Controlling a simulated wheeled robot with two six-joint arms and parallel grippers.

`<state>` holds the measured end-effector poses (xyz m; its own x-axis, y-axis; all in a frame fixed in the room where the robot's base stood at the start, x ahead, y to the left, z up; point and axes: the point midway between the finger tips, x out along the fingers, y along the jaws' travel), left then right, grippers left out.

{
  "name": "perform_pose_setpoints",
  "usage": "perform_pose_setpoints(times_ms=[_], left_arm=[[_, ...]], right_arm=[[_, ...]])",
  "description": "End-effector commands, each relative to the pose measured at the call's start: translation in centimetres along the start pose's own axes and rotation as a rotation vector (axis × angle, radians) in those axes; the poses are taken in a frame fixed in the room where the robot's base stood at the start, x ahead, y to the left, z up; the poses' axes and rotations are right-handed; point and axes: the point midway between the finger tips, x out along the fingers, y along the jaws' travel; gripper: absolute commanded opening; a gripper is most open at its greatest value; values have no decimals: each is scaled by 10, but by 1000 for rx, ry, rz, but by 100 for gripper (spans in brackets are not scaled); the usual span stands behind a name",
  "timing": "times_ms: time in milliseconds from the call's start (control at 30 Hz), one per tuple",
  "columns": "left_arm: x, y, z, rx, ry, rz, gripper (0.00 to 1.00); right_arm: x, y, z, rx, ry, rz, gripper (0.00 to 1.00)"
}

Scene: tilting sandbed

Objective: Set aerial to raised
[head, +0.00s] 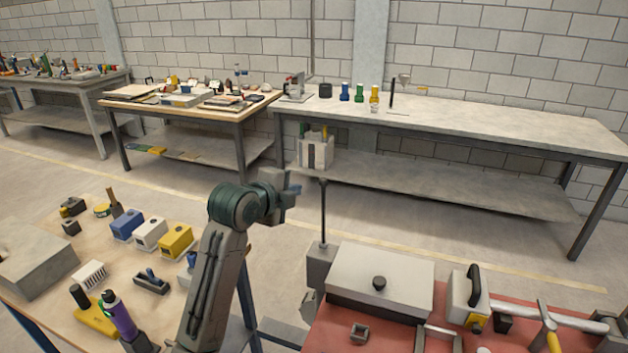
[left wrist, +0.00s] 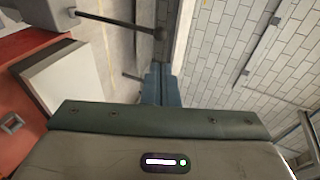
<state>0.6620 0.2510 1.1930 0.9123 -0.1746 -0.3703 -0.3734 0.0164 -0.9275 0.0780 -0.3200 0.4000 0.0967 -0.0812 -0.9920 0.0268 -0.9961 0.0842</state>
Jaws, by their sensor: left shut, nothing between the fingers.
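The aerial appears to be a thin dark rod (head: 323,215) with a small knob on top. It stands about upright on a grey box (head: 320,266) at the left end of the red-topped bench. In the left wrist view the rod (left wrist: 115,22) runs across the top left, its dark knob near the top middle. My left gripper (head: 294,188) is shut and empty, just left of the knob in the head view, with a gap between them. Its closed fingers (left wrist: 158,84) also show in the left wrist view, apart from the rod. My right gripper is out of view.
A light grey lidded box (head: 380,278) with a black knob is right of the rod on the red bench top (head: 342,322). A wooden table (head: 60,262) with blocks and tools lies left. A long grey workbench (head: 480,118) stands behind, across open floor.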

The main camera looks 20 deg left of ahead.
Motion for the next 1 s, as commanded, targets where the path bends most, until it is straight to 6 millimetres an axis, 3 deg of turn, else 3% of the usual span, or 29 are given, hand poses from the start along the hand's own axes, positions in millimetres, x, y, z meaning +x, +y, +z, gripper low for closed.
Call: perform_pose_setpoints(times_ms=[233,500,700,1000], left_arm=[[51,-4,-1,-5,1,4,0],[100,-4,-1,-4,0,3,0],[117,-2,0,-3,-1,0,0],[122,0,0,-2,-1,0,0]], right_arm=[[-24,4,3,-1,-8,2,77],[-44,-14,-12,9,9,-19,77],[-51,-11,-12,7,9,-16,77],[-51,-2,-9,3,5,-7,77]])
